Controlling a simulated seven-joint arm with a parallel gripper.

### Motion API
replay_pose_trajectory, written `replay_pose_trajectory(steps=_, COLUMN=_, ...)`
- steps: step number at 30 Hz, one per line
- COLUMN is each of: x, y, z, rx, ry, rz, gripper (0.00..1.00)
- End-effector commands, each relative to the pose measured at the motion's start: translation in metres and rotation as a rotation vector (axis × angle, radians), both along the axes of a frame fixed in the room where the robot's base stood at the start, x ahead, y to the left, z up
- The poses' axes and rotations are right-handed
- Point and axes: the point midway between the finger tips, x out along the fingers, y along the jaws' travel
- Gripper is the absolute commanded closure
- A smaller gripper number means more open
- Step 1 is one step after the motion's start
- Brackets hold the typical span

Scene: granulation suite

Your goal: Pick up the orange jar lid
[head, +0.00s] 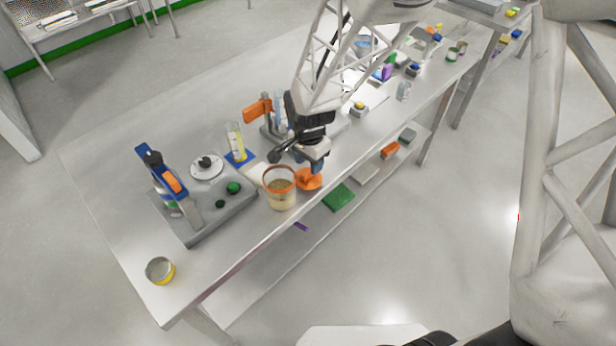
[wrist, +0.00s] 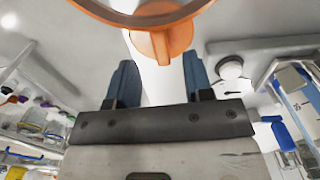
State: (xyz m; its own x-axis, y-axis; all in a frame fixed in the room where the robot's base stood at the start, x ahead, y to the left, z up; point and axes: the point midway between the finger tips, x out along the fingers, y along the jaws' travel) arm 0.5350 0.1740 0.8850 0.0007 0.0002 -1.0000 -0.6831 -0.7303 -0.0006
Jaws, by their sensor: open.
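The orange jar lid (head: 309,181) lies at the front edge of the bench, just right of a clear jar (head: 281,193) with an orange rim and grainy tan contents. My gripper (head: 314,167) points down right over the lid and partly hides it. In the wrist view, orange (wrist: 160,42) with a projecting tab shows just beyond my blue fingertips (wrist: 159,75). The fingers are apart with nothing held between them. I cannot tell whether they touch the lid.
Left of the jar stands a grey stand (head: 205,212) with a blue-and-orange device. A yellow-banded tin (head: 160,270) sits at the near left corner. A lower shelf holds a green block (head: 338,197).

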Motion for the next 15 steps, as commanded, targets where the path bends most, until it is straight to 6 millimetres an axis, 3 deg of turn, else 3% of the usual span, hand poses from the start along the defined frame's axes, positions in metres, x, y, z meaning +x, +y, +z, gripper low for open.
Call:
replay_pose_trajectory(steps=9, x=0.0, y=0.002, z=-0.032, rx=-0.001, ry=0.002, rz=0.0, gripper=0.53)
replay_pose_trajectory(steps=15, x=0.0, y=0.002, z=-0.044, rx=0.0, ry=0.001, rz=0.0, gripper=0.53)
